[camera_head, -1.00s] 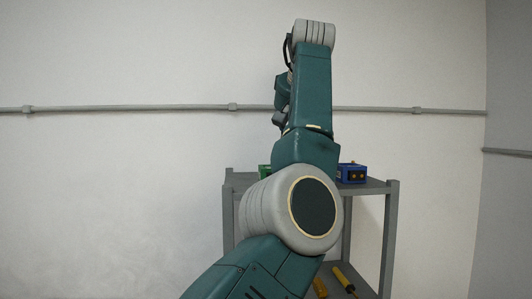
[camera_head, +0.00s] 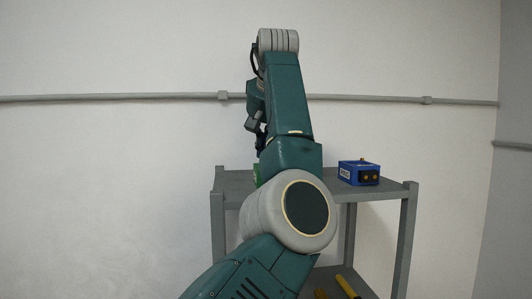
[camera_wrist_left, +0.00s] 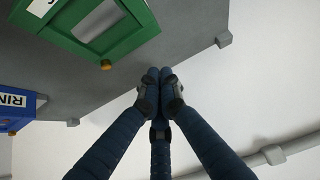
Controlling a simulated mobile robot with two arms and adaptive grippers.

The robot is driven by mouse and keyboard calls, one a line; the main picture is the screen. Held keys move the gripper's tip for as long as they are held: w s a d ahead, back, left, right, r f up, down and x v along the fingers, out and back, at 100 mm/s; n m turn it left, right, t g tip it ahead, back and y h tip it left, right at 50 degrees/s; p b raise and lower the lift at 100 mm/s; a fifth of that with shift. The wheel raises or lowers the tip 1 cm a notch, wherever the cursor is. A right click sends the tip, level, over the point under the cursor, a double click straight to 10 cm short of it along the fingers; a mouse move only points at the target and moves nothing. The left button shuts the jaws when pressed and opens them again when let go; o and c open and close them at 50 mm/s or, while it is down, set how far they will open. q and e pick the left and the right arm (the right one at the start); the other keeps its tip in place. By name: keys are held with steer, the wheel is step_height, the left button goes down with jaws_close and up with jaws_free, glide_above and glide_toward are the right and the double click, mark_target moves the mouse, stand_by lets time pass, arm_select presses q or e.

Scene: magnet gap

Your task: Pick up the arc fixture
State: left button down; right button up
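A green fixture (camera_wrist_left: 100,30) with a pale window and a brass knob stands on the shelf top; its label is cut off, so I cannot confirm it is the arc fixture. In the head view only a sliver of green (camera_head: 257,174) shows beside my arm. My left gripper (camera_wrist_left: 160,74) has its fingertips together with nothing seen between them. It is close to the green fixture but apart from it. In the head view the gripper (camera_head: 259,142) is mostly hidden behind my arm. My right gripper is not in view.
A yellow-handled tool (camera_head: 347,286) lies on the lower shelf. A pipe (camera_head: 365,98) runs along the wall behind.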

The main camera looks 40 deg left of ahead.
arm_select(q)
steer(key=shift+w+a+f, duration=0.15)
steer(key=shift+f, duration=0.3)
steer(key=shift+s+d, duration=0.6)
steer(key=shift+d, duration=0.05)
steer(key=shift+s+d+r, duration=0.3)
steer(key=shift+s+d, duration=0.35)
steer(key=shift+d, duration=0.25)
steer(key=shift+s+d, duration=0.1)
steer(key=shift+d, duration=0.05)
steer(key=shift+w+a+f, duration=0.25)
steer(key=shift+a, duration=0.15)
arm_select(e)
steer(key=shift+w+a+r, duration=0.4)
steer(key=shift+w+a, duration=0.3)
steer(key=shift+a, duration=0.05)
